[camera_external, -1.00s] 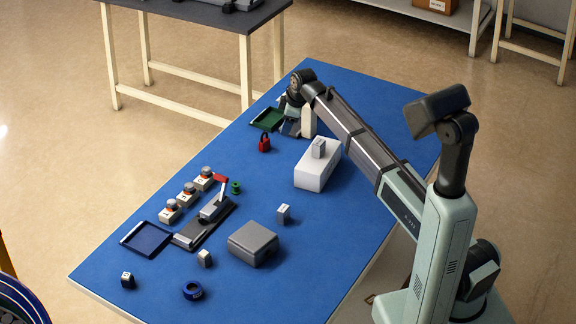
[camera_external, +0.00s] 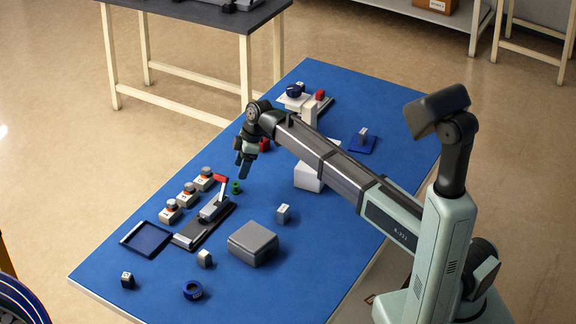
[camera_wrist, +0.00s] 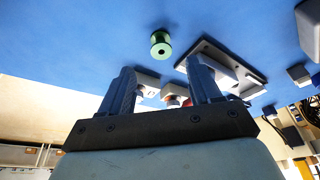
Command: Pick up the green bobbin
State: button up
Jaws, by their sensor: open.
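The green bobbin (camera_external: 236,187) stands on the blue table, beside the red-handled lever device and the row of small blocks with knobs. In the wrist view the bobbin (camera_wrist: 160,44) shows beyond my fingertips, near the middle between them and clear of both. My gripper (camera_external: 243,172) hangs above the table close to the bobbin, a little beyond it toward the back in the external view. In the wrist view my gripper (camera_wrist: 163,72) has its two fingers spread apart with nothing between them.
The lever device (camera_external: 206,222) and knobbed blocks (camera_external: 188,190) stand close to the bobbin. A grey box (camera_external: 253,243) and a small grey block (camera_external: 283,213) are nearer the front. A white block (camera_external: 309,174) lies under my arm. A blue tray (camera_external: 147,239) is at left.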

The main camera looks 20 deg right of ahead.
aim_at(236, 184)
jog(key=shift+x, duration=3.2)
jog(key=shift+s, duration=0.1)
jog(key=shift+c, duration=0.3)
jog(key=c, duration=1.1)
